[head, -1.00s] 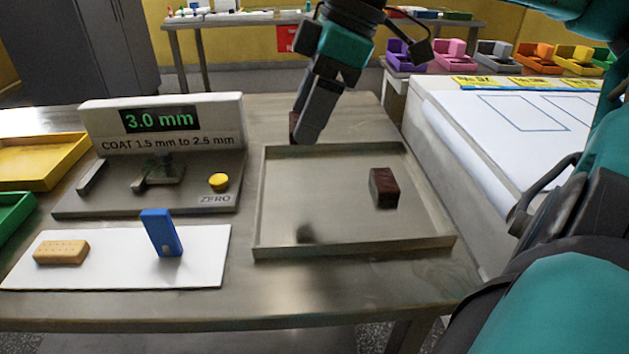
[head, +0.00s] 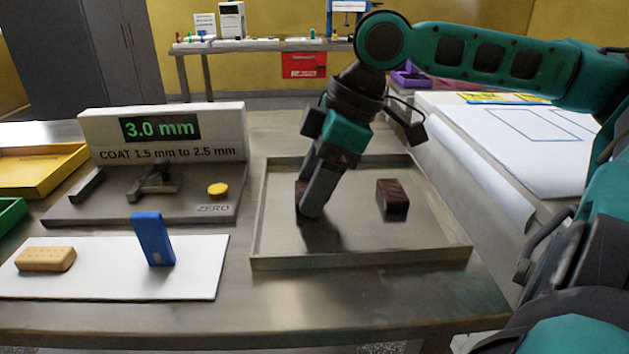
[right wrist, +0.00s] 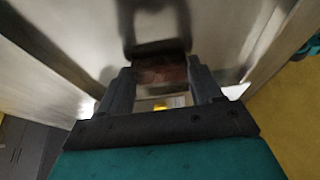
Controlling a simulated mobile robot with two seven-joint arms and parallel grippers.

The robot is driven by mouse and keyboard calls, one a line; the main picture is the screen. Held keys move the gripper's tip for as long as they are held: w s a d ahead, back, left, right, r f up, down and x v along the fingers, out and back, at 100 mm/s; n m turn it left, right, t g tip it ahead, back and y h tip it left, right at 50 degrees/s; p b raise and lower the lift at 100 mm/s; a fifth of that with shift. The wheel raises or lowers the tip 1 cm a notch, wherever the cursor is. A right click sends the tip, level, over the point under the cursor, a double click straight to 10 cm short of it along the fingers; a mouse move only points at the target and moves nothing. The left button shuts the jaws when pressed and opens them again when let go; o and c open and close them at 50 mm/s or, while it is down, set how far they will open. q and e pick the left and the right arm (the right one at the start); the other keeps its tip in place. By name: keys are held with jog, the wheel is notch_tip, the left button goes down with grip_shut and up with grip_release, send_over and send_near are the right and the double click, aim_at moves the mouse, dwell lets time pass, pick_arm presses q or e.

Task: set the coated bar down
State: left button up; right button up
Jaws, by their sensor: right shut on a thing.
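My right gripper (head: 309,208) is shut on a dark brown coated bar (head: 299,194), low inside the left half of the metal tray (head: 453,256). The fingers hide most of this bar in the head view. In the right wrist view the bar (right wrist: 161,71) sits between the two fingers (right wrist: 163,86). I cannot tell whether it touches the tray floor. A second brown coated bar (head: 392,196) lies in the tray to the right, apart from the gripper. My left gripper is not in view.
Left of the tray stands a gauge (head: 160,131) reading 3.0 mm, with a yellow button (head: 217,189). A white mat (head: 105,283) holds a plain biscuit bar (head: 46,259) and a blue block (head: 153,240). The tray's front right floor is clear.

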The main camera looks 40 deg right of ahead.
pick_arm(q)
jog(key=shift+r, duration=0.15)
pick_arm(e)
jog(key=shift+f, duration=0.1)
jog(key=o, duration=0.8)
pick_arm(q)
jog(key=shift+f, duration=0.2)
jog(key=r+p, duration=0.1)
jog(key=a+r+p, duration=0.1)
jog(key=p, duration=0.1)
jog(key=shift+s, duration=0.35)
pick_arm(e)
jog(key=v, duration=1.2)
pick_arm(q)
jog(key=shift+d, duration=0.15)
pick_arm(e)
jog(key=shift+a, duration=0.1)
